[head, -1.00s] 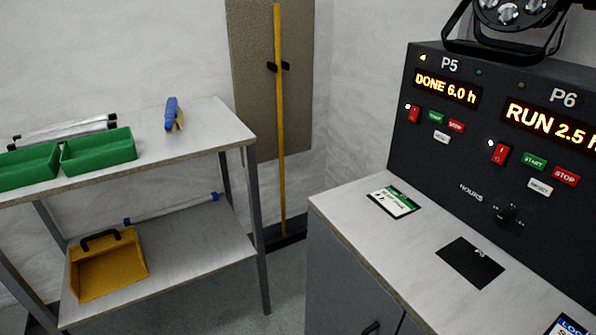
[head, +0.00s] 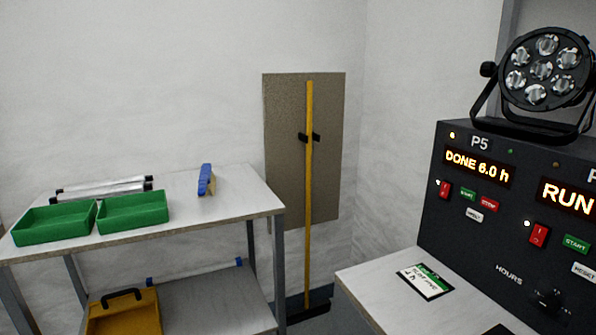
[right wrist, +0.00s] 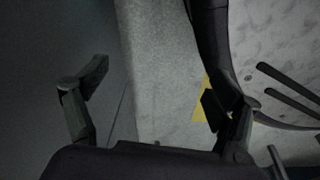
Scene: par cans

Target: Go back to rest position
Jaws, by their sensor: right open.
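My right gripper (right wrist: 160,100) shows in the right wrist view with its two fingers spread wide apart. It is open and nothing is between the fingers. Behind it are a dark surface at left and a grey, speckled floor-like strip. My left gripper is not in the head view, and neither arm shows there.
A dark control panel (head: 470,225) with a par can (head: 541,70) on top stands at right, above a white counter (head: 385,285). At left, a shelf table (head: 225,210) holds green trays (head: 133,212) and a blue-handled brush (head: 206,180). A yellow-handled broom (head: 309,190) stands against the wall.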

